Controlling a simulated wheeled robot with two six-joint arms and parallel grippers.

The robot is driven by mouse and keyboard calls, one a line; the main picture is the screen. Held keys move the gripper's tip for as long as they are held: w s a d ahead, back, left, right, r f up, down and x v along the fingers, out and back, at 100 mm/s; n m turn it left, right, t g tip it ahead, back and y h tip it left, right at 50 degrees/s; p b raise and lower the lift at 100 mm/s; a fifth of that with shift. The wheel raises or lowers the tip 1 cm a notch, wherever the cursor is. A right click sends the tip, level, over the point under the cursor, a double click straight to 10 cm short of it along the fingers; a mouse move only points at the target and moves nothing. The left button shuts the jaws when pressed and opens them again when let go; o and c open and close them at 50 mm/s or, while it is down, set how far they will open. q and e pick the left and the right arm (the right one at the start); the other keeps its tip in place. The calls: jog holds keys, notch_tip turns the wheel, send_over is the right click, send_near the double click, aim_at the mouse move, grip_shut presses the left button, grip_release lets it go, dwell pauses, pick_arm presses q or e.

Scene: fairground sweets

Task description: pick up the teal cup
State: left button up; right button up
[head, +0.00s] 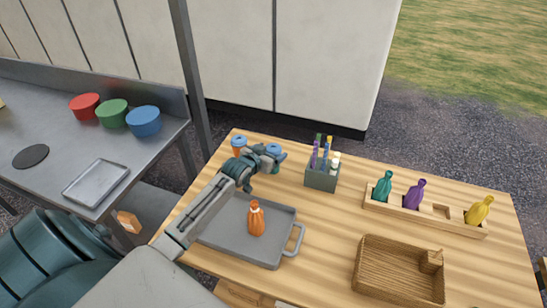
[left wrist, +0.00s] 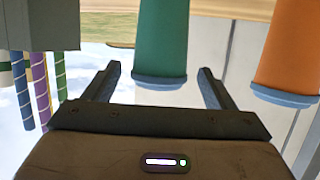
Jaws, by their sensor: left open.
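The teal cup (left wrist: 161,38) shows upside down in the left wrist view, green-teal with a blue rim, between the two fingers of my left gripper (left wrist: 159,72). A gap shows on each side of it, so the fingers do not grip it. In the head view my left gripper (head: 264,153) is at the far left part of the wooden table and hides most of this cup; a blue top (head: 275,150) shows by the fingers. An orange cup (head: 239,147) with a blue top stands just left of it, and shows to the right in the wrist view (left wrist: 290,50).
A grey caddy (head: 322,180) with striped sticks stands right of the gripper. A grey tray (head: 225,240) holds an orange bottle (head: 256,218). A wooden rack (head: 408,213) holds several bottles; a brown basket (head: 385,282) is at front right. The table middle is clear.

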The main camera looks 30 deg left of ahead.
pick_arm(q)
jog(key=p+x, duration=0.1)
jog(key=x, duration=0.2)
jog(key=shift+w+f, duration=0.1)
jog(key=shift+w, duration=0.25)
jog(key=shift+w+f, duration=0.15)
jog(key=shift+w, duration=0.05)
jog(key=shift+s, duration=0.1)
jog(key=shift+c, duration=0.5)
pick_arm(e)
jog(key=shift+d+r, duration=0.15)
jog(key=shift+r, duration=0.75)
pick_arm(q)
jog(key=c, duration=1)
pick_arm(e)
jog(key=shift+w, duration=0.2)
